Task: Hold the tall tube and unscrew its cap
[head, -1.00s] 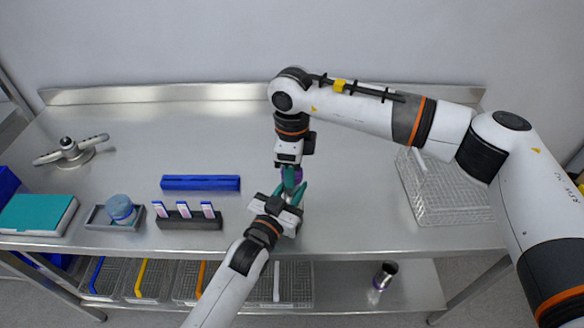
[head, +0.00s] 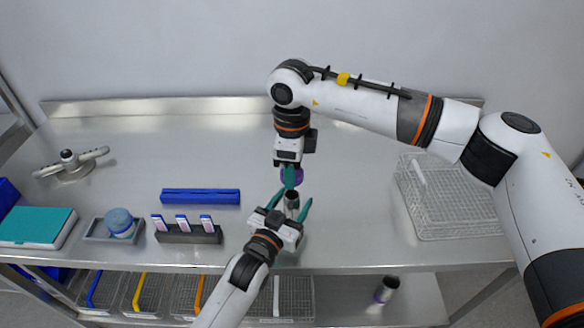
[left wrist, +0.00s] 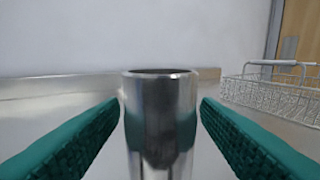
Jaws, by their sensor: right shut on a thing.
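The tall tube (left wrist: 160,120) is a shiny metal cylinder, upright, its bare rim showing without a cap in the left wrist view. In the head view its dark top (head: 292,197) shows between the fingers of my left gripper (head: 292,207). That gripper is open, with its teal fingers on either side of the tube and gaps to both. My right gripper (head: 290,178) points down just behind and above the tube. It is shut on the purple cap (head: 298,176), which is partly hidden by its fingers.
A wire basket (head: 450,205) stands on the right of the steel table. A blue bar (head: 200,196), a slide rack (head: 188,236) and a tray (head: 100,234) with a blue-topped jar lie left. A metal-and-purple container (head: 386,289) is on the lower shelf.

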